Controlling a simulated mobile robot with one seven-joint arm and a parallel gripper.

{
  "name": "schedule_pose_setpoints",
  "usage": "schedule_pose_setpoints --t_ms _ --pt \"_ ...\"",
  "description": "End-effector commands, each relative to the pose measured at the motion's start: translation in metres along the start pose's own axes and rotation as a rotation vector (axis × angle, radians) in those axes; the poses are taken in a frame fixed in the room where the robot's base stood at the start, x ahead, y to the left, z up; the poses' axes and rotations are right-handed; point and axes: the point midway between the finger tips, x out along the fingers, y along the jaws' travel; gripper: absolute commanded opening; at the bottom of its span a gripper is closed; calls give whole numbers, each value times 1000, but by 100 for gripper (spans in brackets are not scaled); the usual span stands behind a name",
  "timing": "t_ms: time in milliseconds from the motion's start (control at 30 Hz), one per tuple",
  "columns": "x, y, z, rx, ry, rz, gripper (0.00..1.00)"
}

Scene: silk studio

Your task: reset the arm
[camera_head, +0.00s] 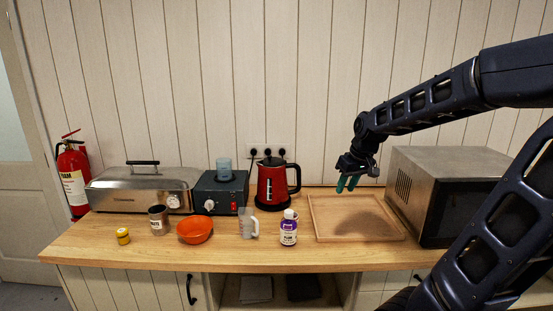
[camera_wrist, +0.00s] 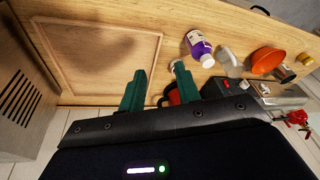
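My gripper (camera_head: 346,184) is at the end of my dark arm, which reaches in from the right in the head view. It hangs in the air above the wooden tray (camera_head: 318,232), pointing down. In the wrist view the two green fingers (camera_wrist: 157,88) stand apart with nothing between them. The gripper is open and empty.
On the wooden counter (camera_head: 190,258) stand a red kettle (camera_head: 271,186), a purple-labelled bottle (camera_head: 289,230), a clear measuring cup (camera_head: 248,224), an orange bowl (camera_head: 194,231), a metal cup (camera_head: 158,221) and a yellow jar (camera_head: 123,236). A microwave (camera_head: 445,190) stands right of the tray.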

Motion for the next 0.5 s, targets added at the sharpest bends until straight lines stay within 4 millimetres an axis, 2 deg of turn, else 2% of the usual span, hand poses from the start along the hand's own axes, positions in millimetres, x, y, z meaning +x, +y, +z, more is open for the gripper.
schedule_pose_setpoints --t_ms 200,500 --pt "-31 4 42 116 48 37 33" --pt "-60 -2 98 270 102 128 33"
